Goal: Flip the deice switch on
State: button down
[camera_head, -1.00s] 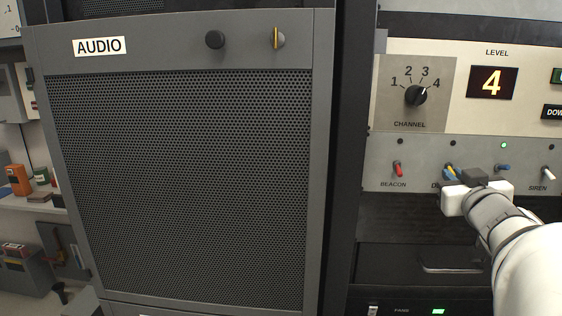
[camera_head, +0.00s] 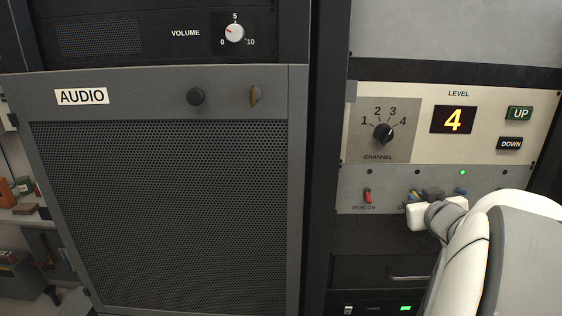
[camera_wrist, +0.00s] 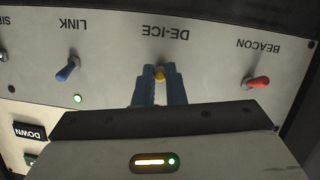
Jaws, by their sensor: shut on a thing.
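The de-ice switch shows a yellow tip (camera_wrist: 159,75) under the DE-ICE label in the wrist view, where the panel appears upside down. The two blue fingers of my gripper (camera_wrist: 159,86) stand on either side of it, shut on it. In the head view my gripper (camera_head: 416,196) is at the same switch on the grey switch panel (camera_head: 391,186), partly hiding its label. The lamp (camera_head: 417,171) above this switch looks dark. The lever's lower part is hidden, so I cannot tell which way it is tilted.
The red beacon switch (camera_wrist: 258,82) and blue link switch (camera_wrist: 67,70) flank the de-ice switch. A green lamp (camera_wrist: 77,98) is lit by the link switch. Above are the channel knob (camera_head: 384,133) and DOWN button (camera_head: 510,144). My arm hides the siren switch.

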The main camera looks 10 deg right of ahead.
jog(key=g+p, duration=0.1)
jog(key=p, duration=0.4)
jog(key=r+g+y+p, duration=0.1)
jog(key=g+p, duration=0.1)
jog(key=p, duration=0.3)
jog(key=r+g+p, duration=0.1)
jog(key=p, duration=0.4)
jog(key=shift+w+g, duration=0.25)
jog(key=shift+g, duration=0.05)
jog(key=shift+g+y+p, duration=0.3)
jog(key=shift+g+p, duration=0.1)
jog(key=shift+p, duration=0.4)
jog(key=c, duration=1.5)
grip_release()
jog(key=shift+r, duration=0.1)
jog(key=v, duration=0.7)
jog(key=shift+s+r, duration=0.2)
jog(key=shift+s, duration=0.05)
